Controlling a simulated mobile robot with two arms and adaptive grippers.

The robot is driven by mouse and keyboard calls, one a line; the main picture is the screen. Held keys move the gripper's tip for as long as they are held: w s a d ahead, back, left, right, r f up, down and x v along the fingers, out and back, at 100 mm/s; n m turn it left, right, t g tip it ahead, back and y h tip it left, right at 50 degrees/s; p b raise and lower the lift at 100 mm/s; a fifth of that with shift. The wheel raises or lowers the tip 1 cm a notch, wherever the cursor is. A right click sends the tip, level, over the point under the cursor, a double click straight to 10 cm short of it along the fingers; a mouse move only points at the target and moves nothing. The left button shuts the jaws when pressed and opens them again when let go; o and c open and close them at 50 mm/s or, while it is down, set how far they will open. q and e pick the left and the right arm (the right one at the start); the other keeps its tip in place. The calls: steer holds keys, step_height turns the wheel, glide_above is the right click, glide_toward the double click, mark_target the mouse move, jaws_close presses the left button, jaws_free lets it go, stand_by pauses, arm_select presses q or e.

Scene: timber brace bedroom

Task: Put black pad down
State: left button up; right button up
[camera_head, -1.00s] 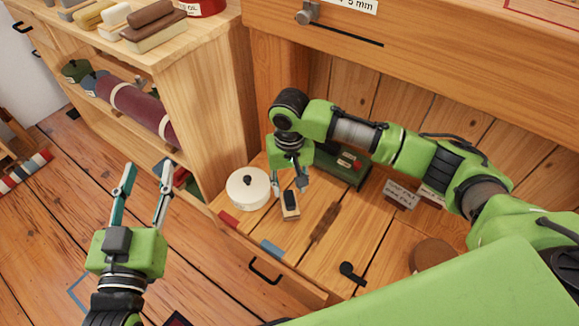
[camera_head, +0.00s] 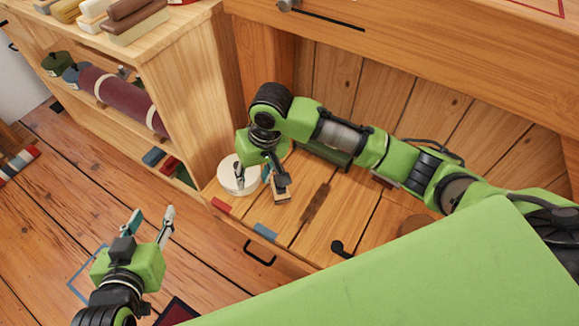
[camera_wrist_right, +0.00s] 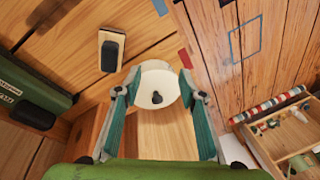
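In the right wrist view a black pad (camera_wrist_right: 110,56) sits on a pale wooden block (camera_wrist_right: 117,38) on the wooden surface. A second black pad-like piece (camera_wrist_right: 32,115) lies at the green box (camera_wrist_right: 22,88); I cannot tell which one the task means. In the head view the wooden block (camera_head: 281,197) is partly hidden by my right gripper (camera_head: 262,178). That gripper is open and empty, above a white lidded pot (camera_head: 238,175); the pot (camera_wrist_right: 155,85) shows beyond its fingers in the wrist view. My left gripper (camera_head: 152,222) is open and empty over the floor.
A shelf unit (camera_head: 180,85) with rolled cloth (camera_head: 122,98) stands left of the wooden surface. Red and blue pieces (camera_head: 264,231) lie along the front edge. A wooden wall and an overhanging bench (camera_head: 430,45) close off the back.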

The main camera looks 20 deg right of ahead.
steer(key=s+a+r+n+t+y, duration=0.25)
steer(key=a+t+y, duration=0.2)
steer(key=a, duration=0.25)
steer(key=s+d+r+t+h, duration=0.2)
steer(key=d+t, duration=0.1)
steer(key=d, duration=0.4)
steer(key=s+d+r+t+h, duration=0.2)
steer(key=d+t, duration=0.1)
steer(key=d, duration=0.5)
steer(key=shift+r+m, duration=0.2)
steer(key=shift+m, duration=0.25)
steer(key=shift+a, duration=0.1)
